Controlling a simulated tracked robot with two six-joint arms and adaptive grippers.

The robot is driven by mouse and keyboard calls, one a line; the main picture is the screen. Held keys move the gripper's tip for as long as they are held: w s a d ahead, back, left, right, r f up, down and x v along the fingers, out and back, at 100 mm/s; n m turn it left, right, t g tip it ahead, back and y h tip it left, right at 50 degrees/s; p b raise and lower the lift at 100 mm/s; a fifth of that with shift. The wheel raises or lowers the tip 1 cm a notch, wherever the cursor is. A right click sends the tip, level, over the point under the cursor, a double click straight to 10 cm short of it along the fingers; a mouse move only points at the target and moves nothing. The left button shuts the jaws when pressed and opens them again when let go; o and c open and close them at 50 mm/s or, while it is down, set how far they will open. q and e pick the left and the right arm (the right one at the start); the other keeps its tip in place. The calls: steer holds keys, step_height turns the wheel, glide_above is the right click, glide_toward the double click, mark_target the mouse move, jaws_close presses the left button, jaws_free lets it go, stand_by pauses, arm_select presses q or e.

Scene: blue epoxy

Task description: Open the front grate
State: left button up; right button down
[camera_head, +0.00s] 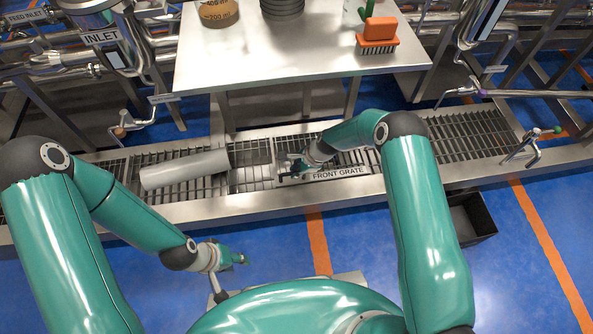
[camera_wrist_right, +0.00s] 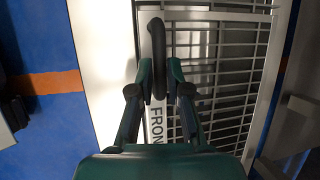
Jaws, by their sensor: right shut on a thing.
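The front grate (camera_head: 352,160) is a steel bar grid with a "FRONT GRATE" label strip along its near edge, set in the long floor channel. In the right wrist view the grate (camera_wrist_right: 232,75) fills the right half. A dark loop handle (camera_wrist_right: 157,35) stands at its labelled edge. My right gripper (camera_head: 290,171) is at the left end of the label; in the wrist view its fingers (camera_wrist_right: 160,72) are shut on the handle from both sides. I cannot tell whether the grate is raised. My left gripper (camera_head: 240,259) hangs over the blue floor, away from the channel; its jaw state is unclear.
A grey cylinder (camera_head: 184,169) lies across the channel grating to the left. A steel table (camera_head: 290,65) stands behind, bearing an orange brush (camera_head: 377,36). A dark open bin (camera_head: 471,218) is on the floor at right. A valve handle (camera_head: 530,146) stands at the channel's right end.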

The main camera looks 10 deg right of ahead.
arm_select(q)
steer(key=shift+f+b, duration=0.1)
steer(key=shift+b, duration=0.2)
arm_select(e)
steer(key=w+r, duration=0.8)
steer(key=r, duration=0.2)
steer(key=shift+r, duration=0.3)
arm_select(q)
steer(key=shift+c, duration=0.2)
arm_select(e)
steer(key=shift+s+d, duration=0.1)
